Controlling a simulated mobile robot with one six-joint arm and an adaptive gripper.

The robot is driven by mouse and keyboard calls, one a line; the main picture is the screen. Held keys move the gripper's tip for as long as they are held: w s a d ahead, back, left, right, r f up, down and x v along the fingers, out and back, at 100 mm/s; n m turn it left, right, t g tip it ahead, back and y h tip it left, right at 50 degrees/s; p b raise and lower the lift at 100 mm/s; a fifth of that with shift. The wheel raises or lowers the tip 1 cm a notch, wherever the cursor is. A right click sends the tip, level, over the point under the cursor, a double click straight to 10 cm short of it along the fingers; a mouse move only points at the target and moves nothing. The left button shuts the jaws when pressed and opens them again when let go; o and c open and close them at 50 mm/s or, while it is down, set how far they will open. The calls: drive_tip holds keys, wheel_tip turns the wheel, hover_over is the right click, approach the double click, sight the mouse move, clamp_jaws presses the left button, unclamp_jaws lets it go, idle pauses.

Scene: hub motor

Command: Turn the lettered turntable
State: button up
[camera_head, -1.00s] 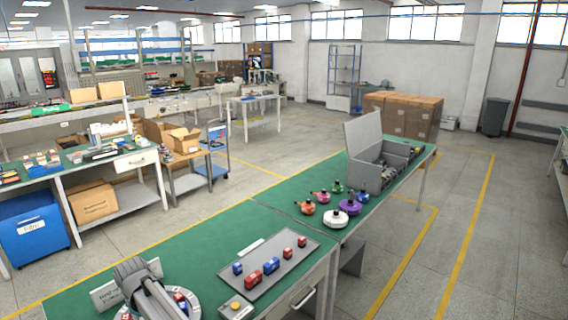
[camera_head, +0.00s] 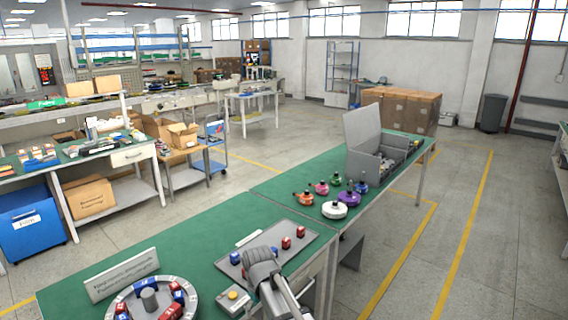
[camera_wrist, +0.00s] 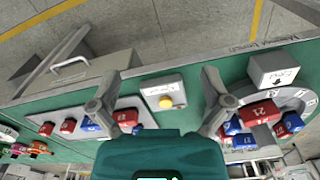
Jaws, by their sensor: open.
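The lettered turntable (camera_head: 193,300) is a round, pale disc at the bottom left of the head view, with marks along its rim and a grey central hub (camera_head: 149,299). Red and blue blocks (camera_head: 172,311) stand on it, and its near edge is cut off. In the wrist view the turntable (camera_wrist: 303,97) is at the right, partly hidden by a finger. My gripper (camera_wrist: 158,92) is open and empty, with its fingers wide apart. It is to the right of the turntable in the head view, above the bench around the yellow-button box (camera_wrist: 165,93).
A grey tray (camera_head: 262,242) with red and blue blocks lies right of the turntable. The button box (camera_head: 233,298) sits between them. A lettered sign (camera_head: 122,275) stands behind the turntable. Coloured round parts (camera_head: 341,209) and an open grey bin (camera_head: 372,158) are farther along the green bench.

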drive_tip(key=s+d+f+m+b, duration=0.2)
drive_tip(key=s+d+m, duration=0.1)
drive_tip(key=d, duration=0.9)
drive_tip(key=s+d+f+m+b, duration=0.2)
drive_tip(key=s+d+m, duration=0.2)
drive_tip(key=d, duration=0.8)
drive_tip(key=shift+s+f, duration=0.15)
drive_tip(key=shift+s, duration=0.5)
